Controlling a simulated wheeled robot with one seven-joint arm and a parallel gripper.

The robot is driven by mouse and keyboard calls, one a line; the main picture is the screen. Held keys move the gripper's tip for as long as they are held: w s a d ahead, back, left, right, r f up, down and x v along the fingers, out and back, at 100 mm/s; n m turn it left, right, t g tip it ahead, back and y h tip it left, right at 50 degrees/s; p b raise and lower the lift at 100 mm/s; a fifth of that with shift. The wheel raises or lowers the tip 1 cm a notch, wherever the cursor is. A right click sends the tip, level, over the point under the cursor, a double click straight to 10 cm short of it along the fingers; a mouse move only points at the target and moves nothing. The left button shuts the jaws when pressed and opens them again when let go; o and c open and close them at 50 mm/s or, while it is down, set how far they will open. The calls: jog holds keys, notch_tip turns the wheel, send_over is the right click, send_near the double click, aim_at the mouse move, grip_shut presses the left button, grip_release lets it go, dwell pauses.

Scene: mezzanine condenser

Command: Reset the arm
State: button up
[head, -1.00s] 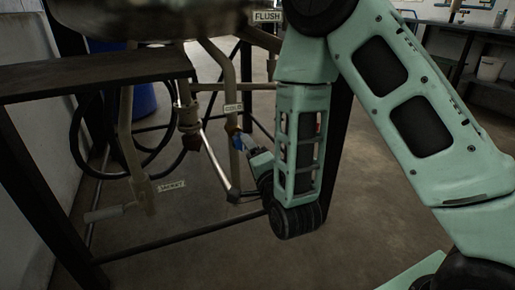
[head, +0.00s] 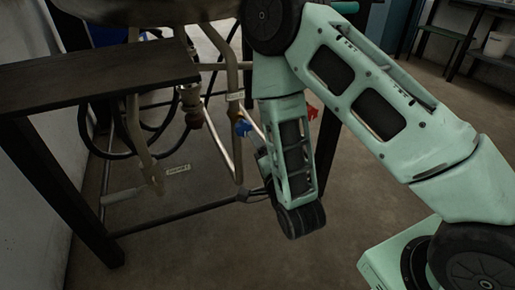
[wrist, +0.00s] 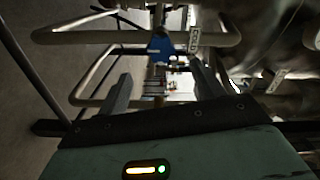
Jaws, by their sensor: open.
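My arm reaches in from the right in the head view, bent at an elbow, with its lower link hanging down in front of the pipes. My gripper shows in the wrist view (wrist: 160,95), with its two grey fingers spread apart and nothing between them. Beyond the fingers is a blue valve handle (wrist: 160,48) on the pipework, apart from them. In the head view a blue handle (head: 243,127) sits just left of my forearm. The fingertips are hidden behind my wrist in the head view.
A dark steel frame with a flat top (head: 95,82) stands at the left. Beige pipes (head: 222,110) with small labels (head: 178,170) run beneath a large vessel (head: 150,10). A red handle (head: 312,112) shows beside my forearm. The floor (head: 200,260) in front is clear.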

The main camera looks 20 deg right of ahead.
jog(key=s+a+r+n+g+y, duration=0.1)
jog(key=s+a+n+g+y, duration=0.1)
jog(key=s+a+n+g, duration=0.3)
jog(key=s+a+r+n+g+y, duration=0.1)
jog(key=s+a+n+g+y, duration=0.15)
jog(key=a+n+g, duration=0.4)
jog(key=s+d+r+n+g+h, duration=0.2)
jog(key=s+d+r+n+g, duration=0.15)
jog(key=s+n, duration=0.4)
jog(key=s+d+r+n+g+h, duration=0.2)
jog(key=s+r+n+g, duration=0.15)
jog(key=s, duration=0.65)
notch_tip(320, 180, up, 37)
jog(key=p, duration=3.7)
jog(key=shift+w+a+r, duration=0.15)
jog(key=shift+w+a, duration=0.1)
jog(key=shift+t, duration=0.25)
